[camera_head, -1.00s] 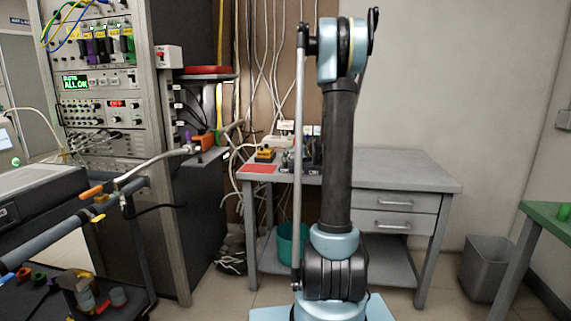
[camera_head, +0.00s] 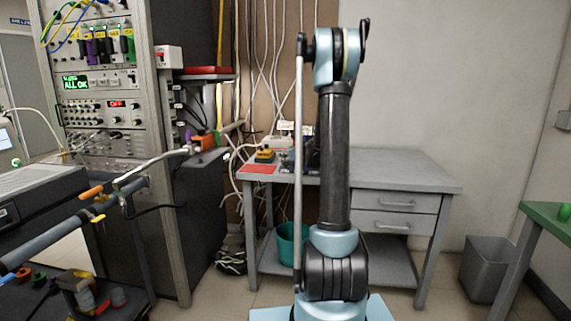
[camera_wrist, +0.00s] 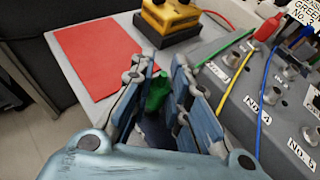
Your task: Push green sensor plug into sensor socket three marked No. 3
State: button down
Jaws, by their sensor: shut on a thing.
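In the wrist view my gripper (camera_wrist: 160,80) is closed around a green plug (camera_wrist: 156,92). The plug is partly hidden between the blue-padded fingers. A grey sensor panel (camera_wrist: 235,110) lies just right of the fingers. It bears metal sockets, several white labels and blue, yellow and green wires. A white sign (camera_wrist: 303,14) at the top right reads "GREEN" and "No. 3". The plug appears apart from the panel's sockets. In the head view my arm hides the gripper and the plug.
A red sheet (camera_wrist: 92,55) lies on the grey table (camera_head: 405,170) left of my gripper. A yellow-and-black box (camera_wrist: 170,15) stands beyond it, near a red plug (camera_wrist: 268,27). The table's right side is clear. An instrument rack (camera_head: 105,130) stands at left.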

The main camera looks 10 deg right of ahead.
jog(key=shift+r, duration=0.1)
notch_tip(320, 180, up, 10)
jog(key=shift+f, duration=0.1)
dwell(0.5)
jog(key=shift+f, duration=0.1)
